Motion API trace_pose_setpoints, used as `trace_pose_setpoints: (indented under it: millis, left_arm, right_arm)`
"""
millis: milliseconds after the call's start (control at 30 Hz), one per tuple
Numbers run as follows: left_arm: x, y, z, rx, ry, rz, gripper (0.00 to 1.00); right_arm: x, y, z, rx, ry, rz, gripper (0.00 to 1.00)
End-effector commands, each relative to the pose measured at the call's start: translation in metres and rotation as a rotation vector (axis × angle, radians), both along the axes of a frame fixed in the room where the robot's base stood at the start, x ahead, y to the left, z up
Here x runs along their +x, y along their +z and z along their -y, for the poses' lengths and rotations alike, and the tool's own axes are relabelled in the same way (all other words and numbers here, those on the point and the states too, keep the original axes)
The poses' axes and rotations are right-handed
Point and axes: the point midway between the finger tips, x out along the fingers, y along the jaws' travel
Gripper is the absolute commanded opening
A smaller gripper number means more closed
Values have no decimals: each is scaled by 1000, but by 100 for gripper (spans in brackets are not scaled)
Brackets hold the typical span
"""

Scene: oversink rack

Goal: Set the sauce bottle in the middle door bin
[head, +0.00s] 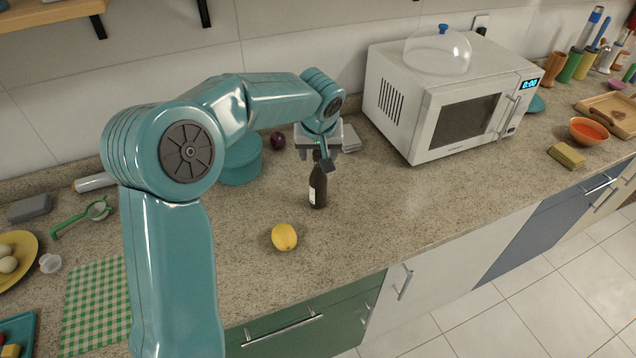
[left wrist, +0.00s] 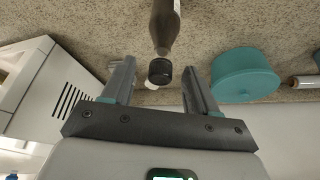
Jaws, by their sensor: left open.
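The dark sauce bottle (head: 318,190) stands upright on the speckled counter, with a pale label low on its side. My left gripper (head: 322,158) is over its top, open and empty, and hides part of its neck. No door bin shows in either view. My right gripper is not in view.
A yellow lemon (head: 284,237) lies in front of the bottle. A teal round container (head: 240,165) and a dark red onion-like item (head: 278,140) are behind left. A white microwave (head: 400,100) stands at right. The counter between bottle and microwave is clear.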

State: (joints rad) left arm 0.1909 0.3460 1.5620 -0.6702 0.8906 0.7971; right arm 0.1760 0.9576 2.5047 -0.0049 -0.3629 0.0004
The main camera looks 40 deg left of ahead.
Motion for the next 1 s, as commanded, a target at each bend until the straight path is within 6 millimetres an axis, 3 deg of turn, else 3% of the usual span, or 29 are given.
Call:
trace_pose_setpoints:
  millis: [100, 200, 500, 567, 700, 1000]
  left_arm:
    - [5, -16, -7, 0, 0, -7, 59]
    - [10, -30, -10, -1, 1, -4, 59]
    - [12, -38, -12, 0, -1, -1, 59]
    - [12, -38, -12, 0, -1, -1, 42]
    - [12, -37, -12, 0, -1, -1, 0]
    - [12, -37, -12, 0, -1, 0, 0]
  right_arm:
    - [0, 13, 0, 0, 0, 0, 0]
    - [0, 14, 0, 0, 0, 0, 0]
    - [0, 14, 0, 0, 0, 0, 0]
    - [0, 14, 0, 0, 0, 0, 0]
    - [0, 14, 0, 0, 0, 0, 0]
    - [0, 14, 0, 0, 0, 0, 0]
